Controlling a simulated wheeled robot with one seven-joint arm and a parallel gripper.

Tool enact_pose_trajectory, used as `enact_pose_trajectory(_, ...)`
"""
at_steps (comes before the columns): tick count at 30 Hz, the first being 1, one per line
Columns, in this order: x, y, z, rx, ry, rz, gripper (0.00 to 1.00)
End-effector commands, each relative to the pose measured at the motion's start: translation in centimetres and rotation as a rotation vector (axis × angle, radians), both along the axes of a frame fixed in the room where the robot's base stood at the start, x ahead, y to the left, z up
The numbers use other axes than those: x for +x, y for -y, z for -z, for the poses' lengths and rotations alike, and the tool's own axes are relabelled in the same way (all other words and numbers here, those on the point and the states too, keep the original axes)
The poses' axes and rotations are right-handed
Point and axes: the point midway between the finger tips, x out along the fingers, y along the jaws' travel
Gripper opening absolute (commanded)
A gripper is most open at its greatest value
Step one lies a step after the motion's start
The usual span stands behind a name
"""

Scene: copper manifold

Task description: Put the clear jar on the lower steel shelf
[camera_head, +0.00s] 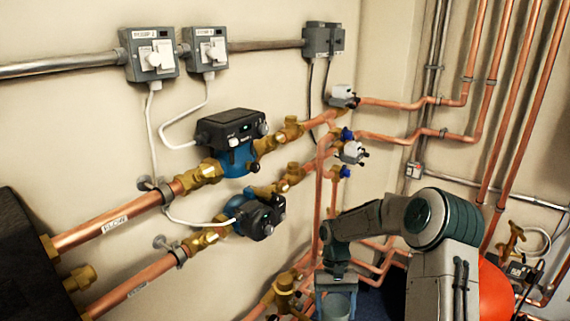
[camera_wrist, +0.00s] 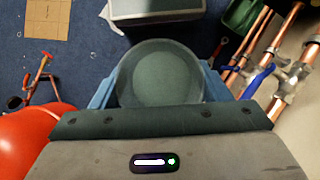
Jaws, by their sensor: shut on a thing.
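The clear jar (camera_wrist: 160,78) is round and see-through, seen from above in the wrist view. My gripper (camera_wrist: 160,92) is shut on it, with one blue finger at each side of the jar. In the head view my gripper (camera_head: 336,284) is low, near the bottom edge, and the jar between its fingers is cut off or hard to make out. I cannot identify the lower steel shelf for certain in either view.
A grey metal box-like thing (camera_wrist: 155,10) stands on blue carpet beyond the jar. Copper pipes (camera_wrist: 283,40) with a blue-handled valve (camera_wrist: 258,80) run at right. A red rounded thing (camera_wrist: 35,145) is at left. Pumps (camera_head: 238,145) and pipes line the wall.

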Motion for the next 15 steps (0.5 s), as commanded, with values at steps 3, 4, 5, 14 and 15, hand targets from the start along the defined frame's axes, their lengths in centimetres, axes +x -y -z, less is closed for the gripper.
enact_pose_trajectory(3, -0.4, 0.0, -2.4, 0.001, -0.003, 0.000, 0.14)
enact_pose_trajectory(4, -0.4, 0.0, -2.7, 0.001, -0.003, 0.000, 0.14)
enact_pose_trajectory(5, -0.5, -0.1, -2.9, 0.001, -0.002, 0.000, 0.14)
enact_pose_trajectory(14, -0.9, -0.1, -3.9, 0.002, -0.001, -0.001, 0.14)
enact_pose_trajectory(15, -0.9, -0.1, -3.9, 0.002, -0.002, -0.001, 0.14)
